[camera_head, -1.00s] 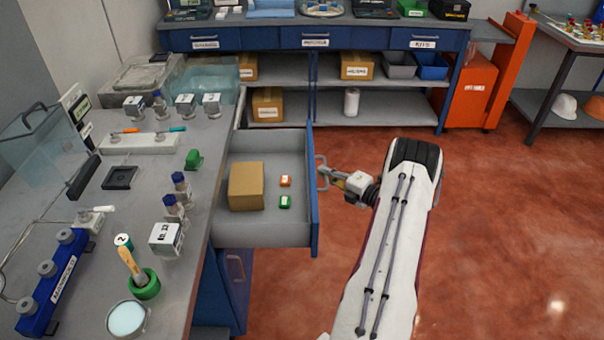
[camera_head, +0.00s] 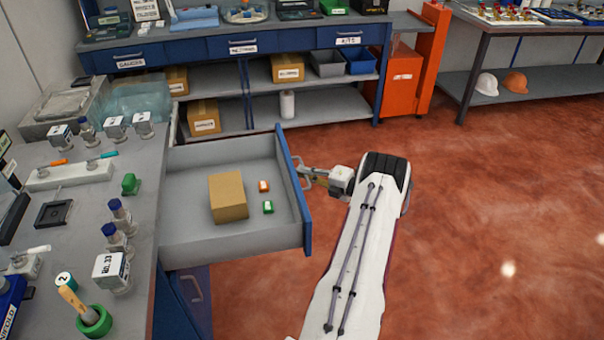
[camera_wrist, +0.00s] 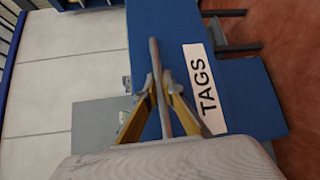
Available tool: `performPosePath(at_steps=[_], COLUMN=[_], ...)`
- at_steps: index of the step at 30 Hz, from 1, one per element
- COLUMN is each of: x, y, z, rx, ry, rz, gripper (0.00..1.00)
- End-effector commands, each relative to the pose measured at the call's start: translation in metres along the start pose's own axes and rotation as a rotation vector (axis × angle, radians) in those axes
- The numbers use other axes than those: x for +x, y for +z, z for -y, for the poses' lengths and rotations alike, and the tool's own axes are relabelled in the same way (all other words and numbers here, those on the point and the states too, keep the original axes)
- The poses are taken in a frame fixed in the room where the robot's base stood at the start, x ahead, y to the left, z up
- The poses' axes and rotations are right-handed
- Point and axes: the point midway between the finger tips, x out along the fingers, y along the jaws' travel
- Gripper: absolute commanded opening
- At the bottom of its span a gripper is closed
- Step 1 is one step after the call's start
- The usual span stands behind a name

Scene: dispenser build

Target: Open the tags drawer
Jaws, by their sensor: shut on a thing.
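The tags drawer (camera_head: 180,218) stands pulled out from the bench on the left in the head view. Its blue front shows in the wrist view with a white TAGS label (camera_wrist: 204,90). Inside lie a cardboard box (camera_head: 228,197), a small orange item (camera_head: 264,186) and a small green item (camera_head: 268,207). My gripper (camera_head: 306,174) is at the outer side of the drawer front, shut on the grey bar handle (camera_wrist: 155,58). In the wrist view its two yellowish fingers (camera_wrist: 157,92) close around the bar.
The bench top (camera_head: 65,215) carries labelled weights, bottles and a green mortar (camera_head: 94,321). A back bench (camera_head: 270,45) with drawers and shelves stands behind. An orange cabinet (camera_head: 405,85) is at the back. The red floor on the right is clear.

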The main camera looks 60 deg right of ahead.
Motion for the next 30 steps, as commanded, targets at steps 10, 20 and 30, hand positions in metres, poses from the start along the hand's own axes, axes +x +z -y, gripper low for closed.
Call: performPosePath(at_steps=[10,20,30], x=[0.000,-0.001,-0.029], y=[0.000,0.000,0.001], z=[0.000,0.000,0.000], rx=[-0.001,0.000,0.001], ry=[0.000,0.000,0.000], rz=[0.001,0.001,0.003], gripper=[0.25,0.25,0.25])
